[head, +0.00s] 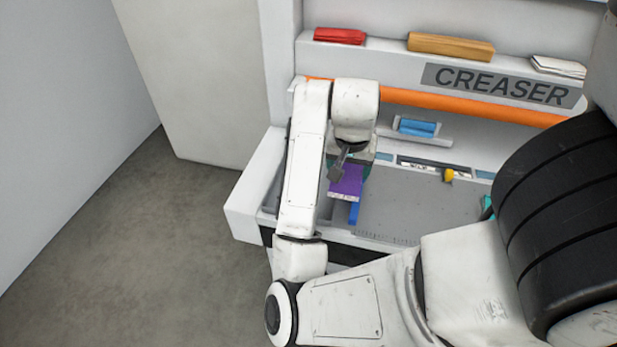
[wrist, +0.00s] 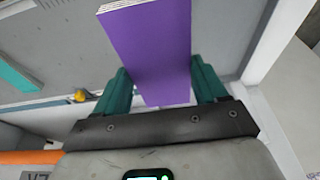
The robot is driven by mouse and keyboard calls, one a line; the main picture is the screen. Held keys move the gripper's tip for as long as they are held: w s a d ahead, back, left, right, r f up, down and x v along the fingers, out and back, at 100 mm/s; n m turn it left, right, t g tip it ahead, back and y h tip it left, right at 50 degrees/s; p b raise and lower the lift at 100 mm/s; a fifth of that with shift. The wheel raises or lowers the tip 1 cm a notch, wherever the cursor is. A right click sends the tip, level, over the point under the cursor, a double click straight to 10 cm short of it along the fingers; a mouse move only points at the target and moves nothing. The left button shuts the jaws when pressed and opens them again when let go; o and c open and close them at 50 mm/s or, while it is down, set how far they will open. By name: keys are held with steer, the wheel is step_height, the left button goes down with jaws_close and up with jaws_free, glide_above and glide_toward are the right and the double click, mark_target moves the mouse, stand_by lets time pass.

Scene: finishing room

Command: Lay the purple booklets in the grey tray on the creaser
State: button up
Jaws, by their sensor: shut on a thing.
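A purple booklet (head: 346,181) is held over the left part of the creaser bed (head: 425,205). My gripper (head: 350,165) is shut on it. In the wrist view the booklet (wrist: 150,45) stands out between the two green fingers of my gripper (wrist: 163,88), with its page edges at the far end. A grey recess with raised walls (head: 272,200), which may be the grey tray, lies at the left end of the creaser, partly hidden by my arm. Its inside is hard to see, and no other purple booklet shows.
A blue piece (head: 354,213) shows just below the booklet. A yellow knob (head: 449,175) and a teal piece (head: 487,207) are to the right. A blue block (head: 417,127) sits on a small ledge. Red (head: 339,36), orange (head: 450,46) and white (head: 558,66) stacks lie on the top shelf.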

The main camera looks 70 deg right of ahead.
steer(key=shift+w+d+f, duration=0.1)
steer(key=shift+d+f, duration=0.1)
steer(key=shift+d, duration=0.05)
steer(key=w+d+f, duration=0.1)
steer(key=w+f, duration=0.1)
steer(key=w, duration=0.1)
steer(key=w+d+f, duration=0.2)
steer(key=w+f, duration=0.1)
steer(key=w, duration=0.1)
steer(key=w+d+f, duration=0.2)
steer(key=w+f, duration=0.1)
steer(key=shift+w+d+p, duration=0.25)
steer(key=shift+w+p, duration=0.05)
steer(key=shift+w, duration=0.05)
steer(key=shift+w+d+f, duration=0.3)
steer(key=shift+w+f, duration=0.25)
steer(key=shift+f, duration=0.2)
steer(key=shift+f+p, duration=0.7)
steer(key=shift+f, duration=0.85)
steer(key=o, duration=1.2)
steer(key=shift+f, duration=0.1)
